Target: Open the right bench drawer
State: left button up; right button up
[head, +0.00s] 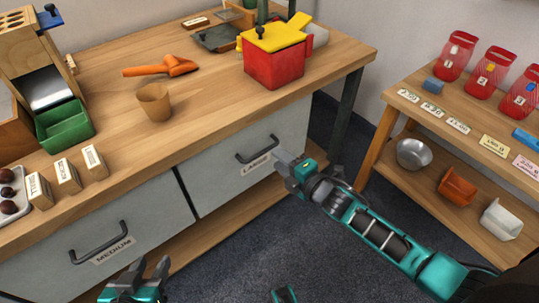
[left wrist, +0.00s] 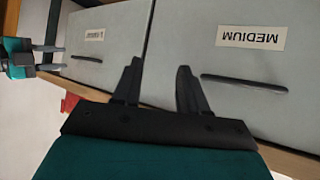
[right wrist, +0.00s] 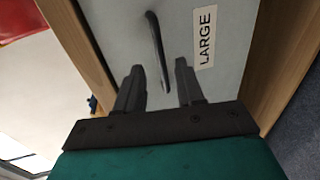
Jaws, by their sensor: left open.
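The right bench drawer (head: 225,190) has a grey front labelled LARGE and a dark bar handle (head: 258,150). Its front looks flush with the bench, so it appears shut. My right gripper (head: 286,160) is at the right end of the LARGE label, just beside the handle. In the right wrist view my right gripper (right wrist: 158,82) is open, and the handle (right wrist: 156,45) runs down to the gap between its fingertips; contact cannot be told. My left gripper (head: 150,268) is open and empty, low in front of the MEDIUM drawer (head: 55,235). It also shows in the left wrist view (left wrist: 157,85).
The wooden bench top (head: 200,110) holds a red box with a yellow lid (head: 275,65), an orange tool (head: 165,68), a cup (head: 154,102) and a green bin (head: 65,125). A shelf (head: 440,105) with red bags stands at the right. Grey floor lies between.

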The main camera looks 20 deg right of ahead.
aim_at(267, 151)
jog(key=shift+b+x, duration=0.7)
jog(key=shift+x, duration=1.95)
jog(key=shift+c, duration=0.3)
grip_shut()
